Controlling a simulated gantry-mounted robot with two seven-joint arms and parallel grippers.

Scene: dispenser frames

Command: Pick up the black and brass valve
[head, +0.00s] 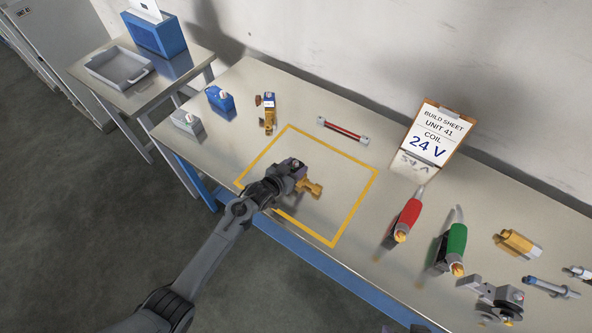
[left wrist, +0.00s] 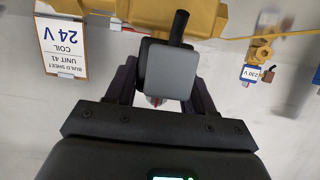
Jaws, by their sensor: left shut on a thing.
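The black and brass valve is in my left gripper (head: 294,172). In the head view its brass body (head: 313,188) sticks out to the lower right of the fingers, over the yellow-outlined square. In the left wrist view my left gripper (left wrist: 160,92) has its dark fingers on either side of the black coil, whose grey face (left wrist: 172,72) is toward the camera. The brass body (left wrist: 185,14) lies beyond the coil. The fingers partly hide the coil in the head view. I cannot tell whether the valve touches the table.
A second brass valve with a blue label (head: 268,112) stands behind the yellow outline (head: 357,208). Blue (head: 220,100) and grey (head: 187,122) coils are at left. A build sheet (head: 436,137) reads 24 V. Red (head: 408,217) and green (head: 454,245) tools lie right.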

